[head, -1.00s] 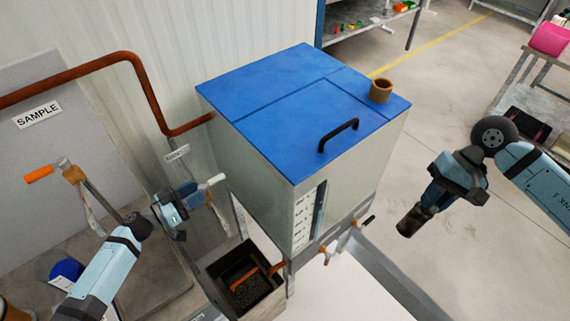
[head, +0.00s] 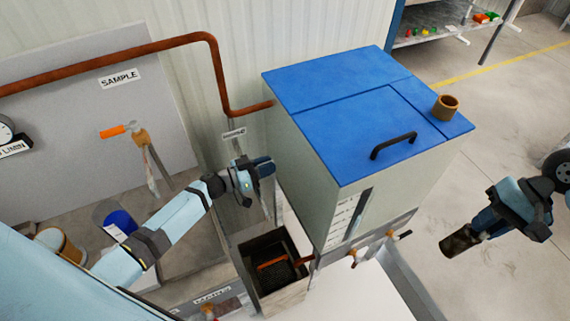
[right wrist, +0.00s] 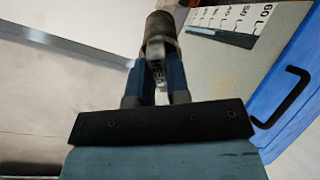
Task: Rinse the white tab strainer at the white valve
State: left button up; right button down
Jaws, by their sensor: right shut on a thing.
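My right gripper (head: 480,228) is shut on a dark grey-brown cylindrical strainer (head: 460,241), right of the blue-lidded tank and clear of it. In the right wrist view the strainer (right wrist: 160,27) stands beyond the fingers, with a pale tab (right wrist: 156,66) between them. My left gripper (head: 264,170) is beside the tank's left wall, where the white-handled valve is; the gripper covers the handle. Whether its jaws are open or shut on the handle is not clear. Below it stands an open-topped box basin (head: 295,292) with a dark inside and an orange-brown bar; water is not visible.
The tank (head: 370,130) carries a black handle (head: 393,145) and a brown cup-like ring (head: 445,106) on its lid. Small taps (head: 392,235) line its front. A copper pipe (head: 150,47) and an orange-handled valve (head: 113,131) are at left.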

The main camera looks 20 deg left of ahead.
pick_arm(q)
grip_shut()
jog(key=shift+f, duration=0.1)
pick_arm(e)
jog(key=shift+f, duration=0.2)
pick_arm(q)
jog(key=y+b, duration=0.1)
jog(key=b, duration=0.1)
jog(key=n+t+y+b, duration=0.1)
jog(key=n+t+b, duration=0.1)
jog(key=b, duration=0.1)
jog(key=shift+w+a+f+y+b, duration=0.25)
jog(key=shift+a+f+y+b, duration=0.05)
jog(key=shift+y+b, duration=0.1)
pick_arm(e)
notch_tip(320, 180, down, 5)
jog(key=shift+f, duration=0.15)
jog(key=shift+f+b, duration=0.6)
jog(key=shift+f, duration=0.05)
pick_arm(q)
jog(key=shift+w+a+r+n+t+y, duration=0.15)
jog(key=shift+r+n+t+y, duration=0.1)
jog(key=shift+n+y, duration=0.15)
jog(key=shift+s+a+r+n+t+y, duration=0.15)
jog(key=shift+n+t+y, duration=0.15)
jog(key=shift+y, duration=0.2)
pick_arm(e)
jog(key=shift+r, duration=0.1)
pick_arm(q)
jog(key=shift+w, duration=0.1)
